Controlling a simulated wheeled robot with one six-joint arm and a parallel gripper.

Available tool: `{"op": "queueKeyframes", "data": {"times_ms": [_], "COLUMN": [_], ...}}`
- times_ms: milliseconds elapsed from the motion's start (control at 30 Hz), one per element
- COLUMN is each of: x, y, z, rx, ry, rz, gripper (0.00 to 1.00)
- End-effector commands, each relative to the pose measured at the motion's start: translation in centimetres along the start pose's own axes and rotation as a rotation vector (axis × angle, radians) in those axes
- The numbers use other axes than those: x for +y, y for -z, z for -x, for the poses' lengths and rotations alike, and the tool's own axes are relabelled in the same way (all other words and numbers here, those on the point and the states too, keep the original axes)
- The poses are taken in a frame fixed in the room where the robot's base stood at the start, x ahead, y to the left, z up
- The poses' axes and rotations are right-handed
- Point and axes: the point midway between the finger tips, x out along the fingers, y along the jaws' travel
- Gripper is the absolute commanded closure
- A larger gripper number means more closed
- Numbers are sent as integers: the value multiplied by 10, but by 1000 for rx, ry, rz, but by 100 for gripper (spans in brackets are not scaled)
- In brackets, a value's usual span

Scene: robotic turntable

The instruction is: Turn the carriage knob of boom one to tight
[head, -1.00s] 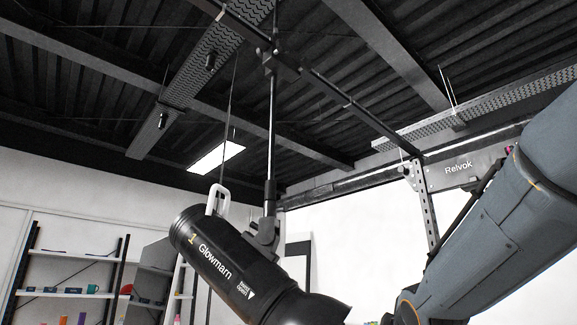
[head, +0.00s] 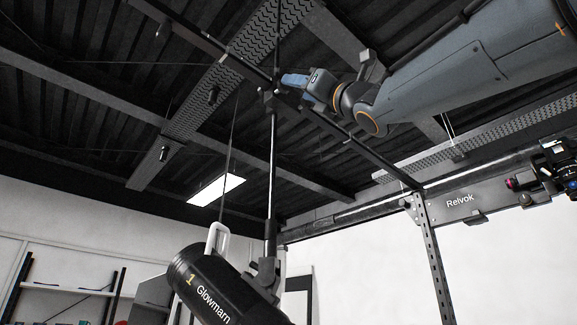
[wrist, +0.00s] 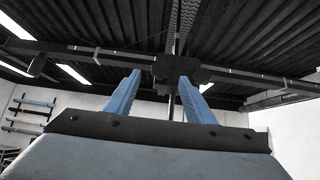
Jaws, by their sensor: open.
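The black boom rail (head: 330,124) runs diagonally under the ceiling. A dark carriage (head: 284,98) sits on it, with a pole (head: 272,170) hanging below to a black lamp (head: 215,285) marked 1 and "Glowmarn". My gripper (head: 290,80) is at the carriage's height, its blue fingers beside or in front of it; I cannot tell whether they touch. In the wrist view my gripper (wrist: 160,78) is open and empty, and the carriage (wrist: 182,70) shows just beyond and between the fingertips. I cannot pick out the knob; it is dark or hidden.
Perforated ceiling trays (head: 235,75) and dark beams (head: 90,95) lie overhead. A metal upright (head: 433,255) and a "Relvok" bar (head: 462,203) stand at right. Shelves (head: 65,290) are at lower left. The air below the rail right of the pole looks clear.

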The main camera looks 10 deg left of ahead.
Motion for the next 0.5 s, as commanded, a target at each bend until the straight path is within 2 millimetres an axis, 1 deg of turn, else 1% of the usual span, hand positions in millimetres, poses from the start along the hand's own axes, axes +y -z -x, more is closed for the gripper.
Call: {"op": "queueKeyframes", "data": {"times_ms": [33, 100, 300, 500], "x": [0, 0, 0, -2], "y": [-1, -1, -1, 0], "z": [-9, -19, -46, -61], "rx": [1, 2, 2, 1], "ry": [0, 2, 2, 4], "rz": [-3, -5, -5, -4], "gripper": [51, 51, 51, 51]}}
